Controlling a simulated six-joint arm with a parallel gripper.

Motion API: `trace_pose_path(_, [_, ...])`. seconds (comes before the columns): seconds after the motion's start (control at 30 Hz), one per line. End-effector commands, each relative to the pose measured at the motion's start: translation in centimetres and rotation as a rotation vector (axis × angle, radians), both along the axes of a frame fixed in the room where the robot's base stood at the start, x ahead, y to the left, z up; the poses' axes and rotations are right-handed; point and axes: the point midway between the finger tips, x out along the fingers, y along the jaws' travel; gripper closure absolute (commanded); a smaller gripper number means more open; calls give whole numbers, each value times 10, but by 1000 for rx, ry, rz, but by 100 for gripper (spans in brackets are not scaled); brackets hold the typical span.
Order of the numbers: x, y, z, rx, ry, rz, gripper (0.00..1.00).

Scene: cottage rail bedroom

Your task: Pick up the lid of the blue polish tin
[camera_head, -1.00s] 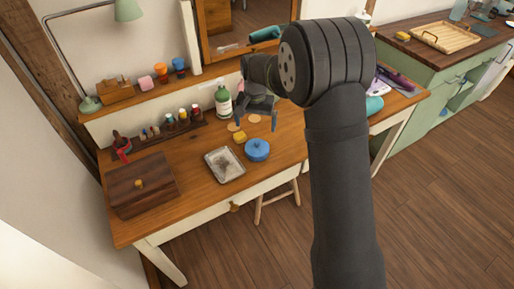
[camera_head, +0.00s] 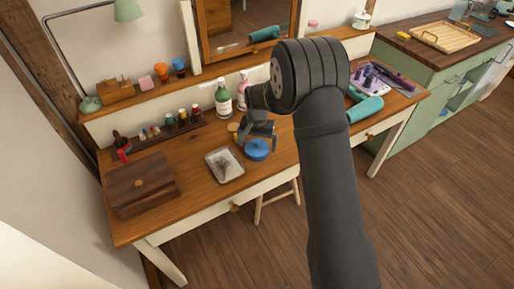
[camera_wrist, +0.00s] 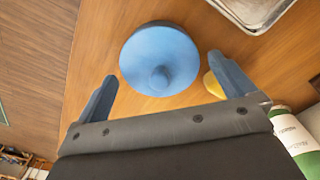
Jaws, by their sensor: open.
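The blue polish tin with its round lid (camera_head: 257,151) stands on the wooden dressing table. In the wrist view, the blue lid (camera_wrist: 150,55) with its small central knob lies ahead of and between my fingers. My gripper (camera_head: 257,139) is open and empty, just above and behind the tin in the head view. In the wrist view, my gripper's fingers (camera_wrist: 163,85) are spread to either side, apart from the lid. The tin's body is mostly hidden under the lid in the wrist view.
A metal tray (camera_head: 224,165) lies left of the tin. A yellow object (camera_wrist: 214,85) sits close to my right finger in the wrist view. A green bottle (camera_head: 223,101) stands behind. A wooden box (camera_head: 140,186) is at the left, and a teal hair dryer (camera_head: 364,109) at the right.

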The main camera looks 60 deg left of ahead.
Motion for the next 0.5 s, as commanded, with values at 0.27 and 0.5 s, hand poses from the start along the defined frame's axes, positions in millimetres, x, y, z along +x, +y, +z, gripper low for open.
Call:
trace_pose_path(0.27, [0,0,0,0,0,0,39])
trace_pose_path(0.5, [0,0,1,0,0,0,39])
